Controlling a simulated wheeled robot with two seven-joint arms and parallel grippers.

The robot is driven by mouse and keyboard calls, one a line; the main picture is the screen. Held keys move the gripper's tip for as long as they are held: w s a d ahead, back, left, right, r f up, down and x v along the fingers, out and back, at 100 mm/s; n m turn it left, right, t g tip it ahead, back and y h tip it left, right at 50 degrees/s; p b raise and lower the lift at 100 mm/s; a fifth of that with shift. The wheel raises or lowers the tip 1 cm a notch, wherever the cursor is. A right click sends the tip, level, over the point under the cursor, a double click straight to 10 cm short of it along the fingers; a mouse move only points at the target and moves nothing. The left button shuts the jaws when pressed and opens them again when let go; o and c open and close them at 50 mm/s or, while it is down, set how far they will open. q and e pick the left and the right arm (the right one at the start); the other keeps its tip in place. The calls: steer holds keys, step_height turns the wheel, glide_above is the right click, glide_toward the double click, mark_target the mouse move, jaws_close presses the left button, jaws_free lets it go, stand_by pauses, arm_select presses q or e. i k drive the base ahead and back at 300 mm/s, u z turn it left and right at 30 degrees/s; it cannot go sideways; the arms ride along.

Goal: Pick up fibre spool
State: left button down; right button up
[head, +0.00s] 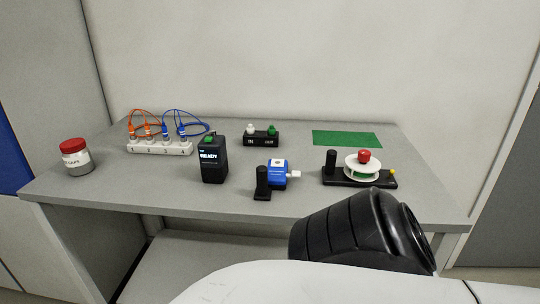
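The fibre spool (353,169) is a white-flanged reel with a green band between its flanges and a red knob on top. It sits on a black base (340,180) at the right of the bench, with a black post at the base's left and a small yellow knob at its right. Neither of my grippers is in view. A black ribbed part and a white part of my own body fill the bottom right, in front of the bench's front edge and below the spool.
On the grey bench (110,190) stand a red-lidded jar (76,160), a white block with orange and blue cables (160,148), a black READY box (213,163), a blue device (276,175) and a black two-port block (262,139). A green mat (347,138) lies behind the spool.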

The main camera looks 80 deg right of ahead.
mark_target(332, 174)
steer(key=i, duration=0.95)
steer(key=z, duration=2.25)
